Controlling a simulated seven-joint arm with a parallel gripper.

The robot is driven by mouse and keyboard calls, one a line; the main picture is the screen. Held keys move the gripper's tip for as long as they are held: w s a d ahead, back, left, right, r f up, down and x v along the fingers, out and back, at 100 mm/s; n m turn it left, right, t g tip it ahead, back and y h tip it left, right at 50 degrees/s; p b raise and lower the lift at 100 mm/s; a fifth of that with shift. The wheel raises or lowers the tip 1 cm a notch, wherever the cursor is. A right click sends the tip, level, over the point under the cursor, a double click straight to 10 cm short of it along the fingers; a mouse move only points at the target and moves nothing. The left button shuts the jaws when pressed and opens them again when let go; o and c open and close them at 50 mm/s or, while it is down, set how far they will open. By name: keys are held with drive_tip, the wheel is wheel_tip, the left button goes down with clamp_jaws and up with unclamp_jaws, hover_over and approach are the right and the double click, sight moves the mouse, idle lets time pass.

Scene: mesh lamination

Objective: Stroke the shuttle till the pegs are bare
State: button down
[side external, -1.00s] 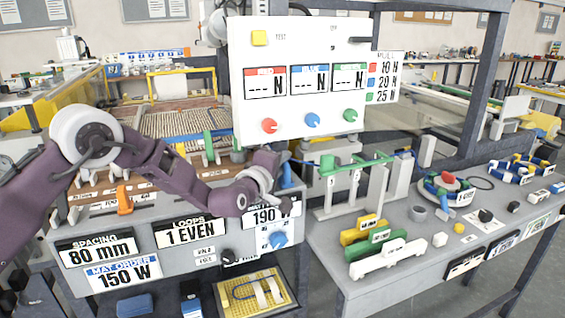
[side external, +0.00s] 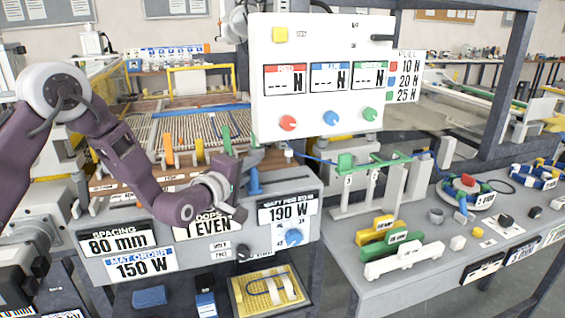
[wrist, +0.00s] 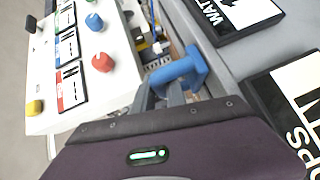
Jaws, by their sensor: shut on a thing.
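An orange lever (side external: 169,150), a yellow lever (side external: 200,150) and a green lever (side external: 226,140) stand upright along the loom's front. A blue bar (side external: 195,111) lies across the mat bed (side external: 150,125). I cannot tell which parts are the shuttle and the pegs.
A white gauge board (side external: 318,80) with coloured knobs hangs above the bed's right side. Stands with a green bar (side external: 375,163) are on the right bench, with coloured blocks (side external: 402,255) in front. A yellow board (side external: 245,290) sits below the panel.

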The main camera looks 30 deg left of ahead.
drive_tip(key=s+a, duration=0.9)
drive_tip(key=c, duration=1.4)
unclamp_jaws()
drive_tip(key=shift+o, duration=0.2)
drive_tip(key=s, duration=0.2)
drive_tip(key=shift+s+r, duration=0.15)
drive_tip(key=shift+s, duration=0.25)
wheel_tip(320, 180, up, 7)
drive_tip(key=shift+c, duration=0.2)
